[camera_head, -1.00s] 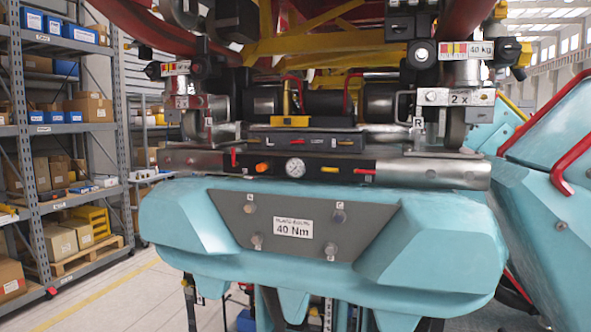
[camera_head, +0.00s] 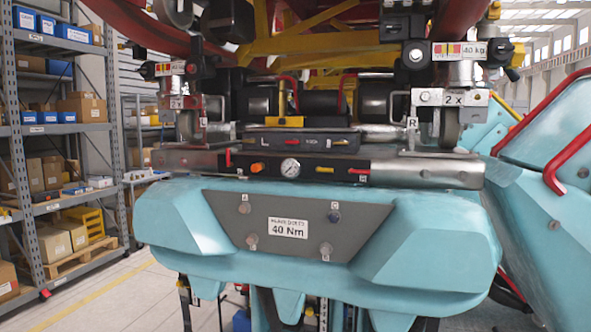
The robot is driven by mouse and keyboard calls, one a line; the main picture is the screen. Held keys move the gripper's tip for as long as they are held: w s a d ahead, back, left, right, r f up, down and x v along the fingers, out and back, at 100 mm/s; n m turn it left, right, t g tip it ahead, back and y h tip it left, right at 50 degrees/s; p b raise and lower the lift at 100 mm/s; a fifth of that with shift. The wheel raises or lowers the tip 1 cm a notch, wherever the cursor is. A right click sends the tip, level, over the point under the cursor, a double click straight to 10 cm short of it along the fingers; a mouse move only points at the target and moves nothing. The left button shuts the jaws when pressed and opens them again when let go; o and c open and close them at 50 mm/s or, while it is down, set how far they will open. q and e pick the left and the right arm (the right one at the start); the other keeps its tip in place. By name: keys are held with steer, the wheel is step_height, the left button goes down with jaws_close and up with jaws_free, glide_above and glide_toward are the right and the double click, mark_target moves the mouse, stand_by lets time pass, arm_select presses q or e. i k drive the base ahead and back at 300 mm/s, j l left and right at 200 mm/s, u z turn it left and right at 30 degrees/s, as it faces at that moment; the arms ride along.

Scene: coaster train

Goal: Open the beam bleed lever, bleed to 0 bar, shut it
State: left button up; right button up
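A black valve panel on the silver cross beam (camera_head: 430,168) sits at the middle of the view. It carries a white round pressure gauge (camera_head: 290,168), an orange knob (camera_head: 257,168), a yellow lever (camera_head: 324,169) and a red lever (camera_head: 358,171) to its right, and another small red lever (camera_head: 228,157) at its left end. The gauge reading and the lever labels are too small to read, so I cannot tell which lever is the beam bleed. Neither of my grippers shows in this view.
A turquoise car shell with a grey plate (camera_head: 285,232) marked 40 Nm juts out below the panel. A turquoise body with a red handle (camera_head: 570,160) stands at the right. Shelving (camera_head: 60,130) with boxes stands at the left. Grey floor shows at the lower left.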

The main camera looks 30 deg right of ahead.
mark_target(325, 170)
steer(key=i+j+z, duration=0.1)
steer(key=z, duration=0.35)
steer(key=i+j+z, duration=0.2)
steer(key=z, duration=0.2)
